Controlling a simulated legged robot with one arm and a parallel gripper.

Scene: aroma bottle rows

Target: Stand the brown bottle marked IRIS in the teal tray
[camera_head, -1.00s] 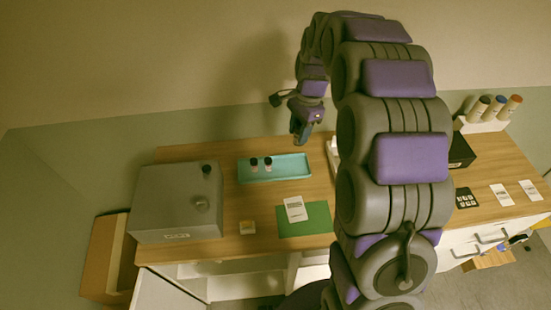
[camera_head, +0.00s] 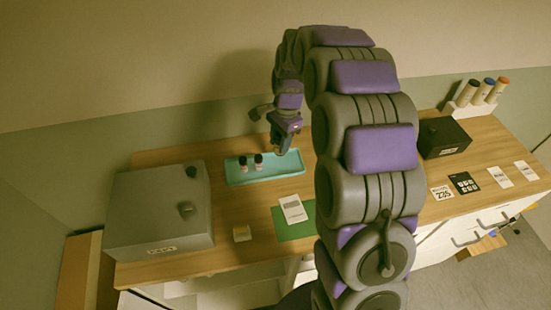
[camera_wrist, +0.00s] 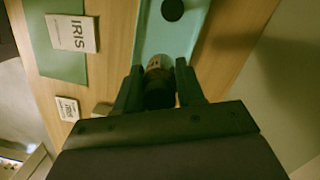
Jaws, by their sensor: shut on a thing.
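My gripper (camera_head: 285,150) hangs just above the right part of the teal tray (camera_head: 290,170), pointing down. In the wrist view my gripper (camera_wrist: 158,72) is shut on a brownish bottle (camera_wrist: 158,63) with a dark cap, held between the two fingers. No marking on it is readable. Below it lies the bare floor of the teal tray (camera_wrist: 165,40). Whether the bottle touches the tray I cannot tell.
A white card reading IRIS (camera_wrist: 72,33) lies on a green mat (camera_wrist: 55,66). A small card on a block (camera_wrist: 67,107) is nearby. A grey box (camera_head: 155,215) stands left of the tray. A black box (camera_head: 443,138) and a rack of tubes (camera_head: 475,100) stand right.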

